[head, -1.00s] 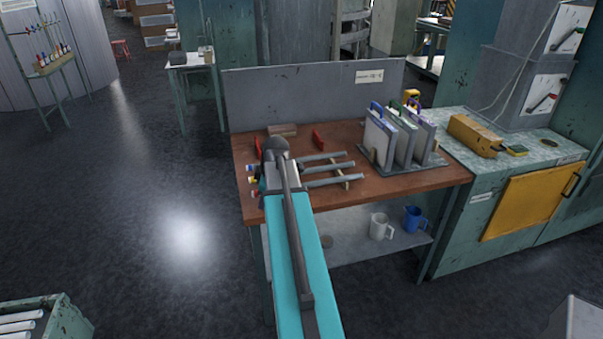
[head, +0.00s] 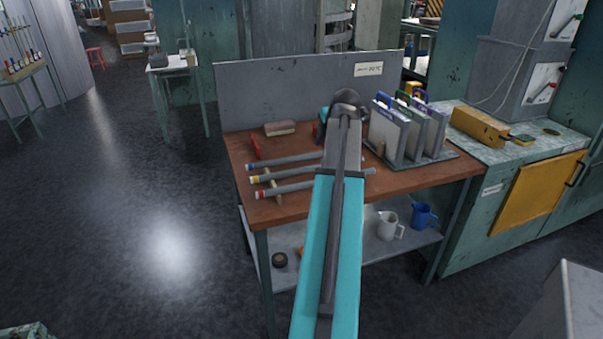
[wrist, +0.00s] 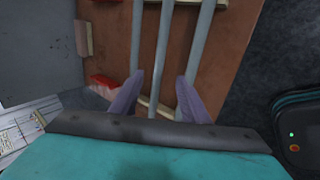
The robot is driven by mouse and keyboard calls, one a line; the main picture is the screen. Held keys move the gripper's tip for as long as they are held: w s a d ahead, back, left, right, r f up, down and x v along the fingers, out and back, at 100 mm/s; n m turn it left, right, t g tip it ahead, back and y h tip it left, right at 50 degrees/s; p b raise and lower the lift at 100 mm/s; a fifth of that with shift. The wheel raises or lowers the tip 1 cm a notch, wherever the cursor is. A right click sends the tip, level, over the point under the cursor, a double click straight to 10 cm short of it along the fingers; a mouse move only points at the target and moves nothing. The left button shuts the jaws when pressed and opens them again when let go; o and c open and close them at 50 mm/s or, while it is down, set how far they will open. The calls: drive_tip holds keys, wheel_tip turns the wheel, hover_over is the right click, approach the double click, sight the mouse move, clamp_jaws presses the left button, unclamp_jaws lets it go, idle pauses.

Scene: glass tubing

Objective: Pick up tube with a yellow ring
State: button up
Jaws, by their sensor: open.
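Three grey tubes lie side by side on the brown bench (head: 300,207). In the head view the middle one, the tube with a yellow ring (head: 285,174), has its ringed end at the left. The tube with a blue ring (head: 285,160) lies behind it and the tube with a red ring (head: 290,188) in front. My arm hides their right parts. In the wrist view my gripper (wrist: 160,105) is open, its purple fingers apart, with the middle tube (wrist: 160,55) showing between them. No ring shows there. The gap in height is unclear.
A rack of upright panels (head: 405,135) stands right of my arm. A grey back panel (head: 290,90) closes the bench's rear. A wooden block (head: 280,128) lies behind the tubes. Mugs (head: 388,226) stand on the lower shelf. Floor left of the bench is clear.

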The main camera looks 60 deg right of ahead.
drive_tip(key=shift+w, duration=0.2)
drive_tip(key=p, duration=0.1)
approach(312, 167)
drive_tip(key=shift+x, duration=1.65)
drive_tip(key=shift+w+a+f, duration=0.1)
drive_tip(key=shift+a, duration=0.05)
drive_tip(key=shift+p+x, duration=0.95)
drive_tip(key=shift+x, duration=1.6)
clamp_jaws()
